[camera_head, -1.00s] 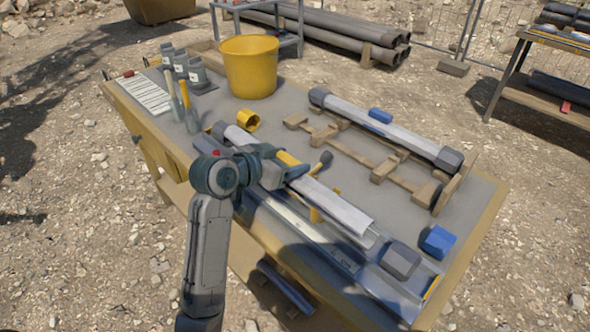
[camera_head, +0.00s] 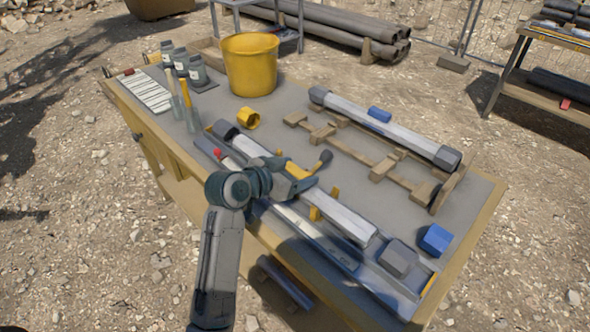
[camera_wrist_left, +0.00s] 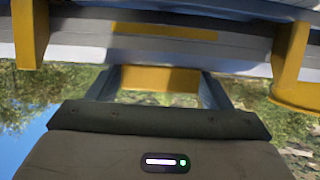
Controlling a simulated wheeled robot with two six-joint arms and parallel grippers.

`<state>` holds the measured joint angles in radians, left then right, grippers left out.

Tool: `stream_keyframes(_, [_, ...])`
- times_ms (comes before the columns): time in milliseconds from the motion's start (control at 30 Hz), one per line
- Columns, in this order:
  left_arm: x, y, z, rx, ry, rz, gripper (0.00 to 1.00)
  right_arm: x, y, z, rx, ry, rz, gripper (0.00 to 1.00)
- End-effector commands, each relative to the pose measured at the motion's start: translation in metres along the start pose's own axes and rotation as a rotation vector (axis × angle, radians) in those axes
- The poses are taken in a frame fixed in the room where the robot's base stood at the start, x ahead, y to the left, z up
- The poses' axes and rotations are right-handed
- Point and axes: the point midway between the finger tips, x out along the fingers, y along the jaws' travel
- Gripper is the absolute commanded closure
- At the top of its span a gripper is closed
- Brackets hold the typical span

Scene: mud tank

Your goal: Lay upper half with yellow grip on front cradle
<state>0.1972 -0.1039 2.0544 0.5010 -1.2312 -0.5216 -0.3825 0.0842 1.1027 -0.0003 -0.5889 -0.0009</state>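The upper half, a long pale half-tube (camera_head: 348,217), lies lengthwise over the front part of the bench, with its yellow grip (camera_head: 297,170) near its middle. My left gripper (camera_head: 293,184) is at that grip. In the left wrist view the yellow grip (camera_wrist_left: 160,78) sits between my two fingers (camera_wrist_left: 158,88), which close on its sides. Whether the half touches what is under it is unclear. The wooden cradle (camera_head: 390,165) stands behind it; its front row looks empty. A tube with a blue grip (camera_head: 379,114) rests on its back row. My right gripper is out of view.
Yellow posts (camera_head: 315,213) stand beside the half-tube. A grey block (camera_head: 398,259) and a blue block (camera_head: 436,240) are near the right end. A yellow bucket (camera_head: 250,66), a yellow ring (camera_head: 248,119), trowels (camera_head: 188,103) and jars (camera_head: 196,70) stand at the back left.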

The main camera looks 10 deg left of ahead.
Motion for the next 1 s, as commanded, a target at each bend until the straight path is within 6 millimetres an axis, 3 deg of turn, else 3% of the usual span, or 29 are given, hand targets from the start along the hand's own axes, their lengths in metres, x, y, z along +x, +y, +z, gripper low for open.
stream_keyframes(467, [0.0,0.0,0.0,0.001,0.002,0.0,0.15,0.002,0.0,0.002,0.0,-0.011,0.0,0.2])
stream_keyframes(633, [0.001,0.0,0.003,0.002,0.002,0.0,0.15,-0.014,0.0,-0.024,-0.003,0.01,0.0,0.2])
stream_keyframes(1000, [-0.077,-0.005,0.012,0.006,0.0,-0.003,0.15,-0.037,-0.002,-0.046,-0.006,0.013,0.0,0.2])
